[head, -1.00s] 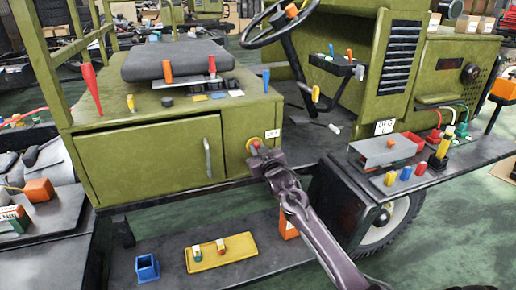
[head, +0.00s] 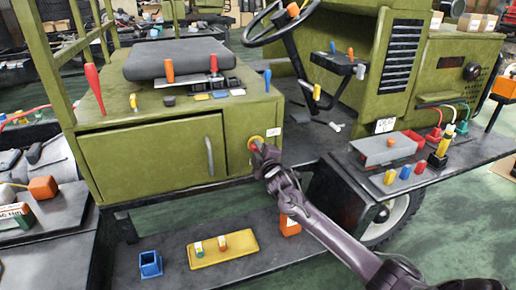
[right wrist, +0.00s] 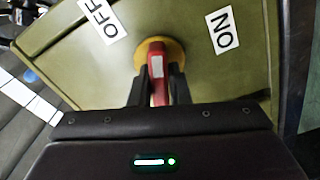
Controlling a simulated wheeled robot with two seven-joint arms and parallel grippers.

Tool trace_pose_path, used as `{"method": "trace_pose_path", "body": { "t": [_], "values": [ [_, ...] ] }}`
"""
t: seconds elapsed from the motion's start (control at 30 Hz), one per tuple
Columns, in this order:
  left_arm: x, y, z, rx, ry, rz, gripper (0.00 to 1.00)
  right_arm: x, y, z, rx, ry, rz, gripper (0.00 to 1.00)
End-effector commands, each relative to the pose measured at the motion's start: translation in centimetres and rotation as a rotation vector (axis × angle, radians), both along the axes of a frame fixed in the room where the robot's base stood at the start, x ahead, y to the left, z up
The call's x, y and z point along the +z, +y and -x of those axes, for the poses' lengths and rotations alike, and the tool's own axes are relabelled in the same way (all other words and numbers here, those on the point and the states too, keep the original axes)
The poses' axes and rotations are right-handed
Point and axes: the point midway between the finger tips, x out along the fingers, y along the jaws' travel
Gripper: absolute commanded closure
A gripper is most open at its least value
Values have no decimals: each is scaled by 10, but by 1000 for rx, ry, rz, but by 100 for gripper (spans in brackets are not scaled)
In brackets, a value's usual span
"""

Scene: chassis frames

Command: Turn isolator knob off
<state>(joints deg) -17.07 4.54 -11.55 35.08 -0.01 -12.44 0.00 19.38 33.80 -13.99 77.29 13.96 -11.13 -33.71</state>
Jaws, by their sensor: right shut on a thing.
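The isolator knob (right wrist: 158,72) has a red handle with a white mark on a round yellow base. In the right wrist view an OFF label (right wrist: 99,18) is at upper left and an ON label (right wrist: 223,30) at upper right. The red handle lies between the dark fingers of my right gripper (right wrist: 159,88), which is shut on it. In the head view my right gripper (head: 264,156) covers part of the knob. My left gripper is not in view.
A green cabinet door (head: 155,161) with a grey handle is left of the knob. Below is a dark step with a yellow tray (head: 222,251) and a blue holder (head: 150,264). At right a dark shelf holds a grey box (head: 388,149) and several coloured parts.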

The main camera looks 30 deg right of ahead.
Motion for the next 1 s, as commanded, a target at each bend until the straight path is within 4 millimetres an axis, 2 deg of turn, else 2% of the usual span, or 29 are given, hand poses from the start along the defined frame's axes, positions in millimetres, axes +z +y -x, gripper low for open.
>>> {"method": "trace_pose_path", "body": {
  "t": [0.2,0.5,1.0],
  "values": [
    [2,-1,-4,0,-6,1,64,-1,0,0,1,42,173,100],
    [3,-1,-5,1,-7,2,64,-2,1,0,1,79,328,100],
    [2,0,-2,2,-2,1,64,-4,1,0,2,95,384,100]
  ]
}}
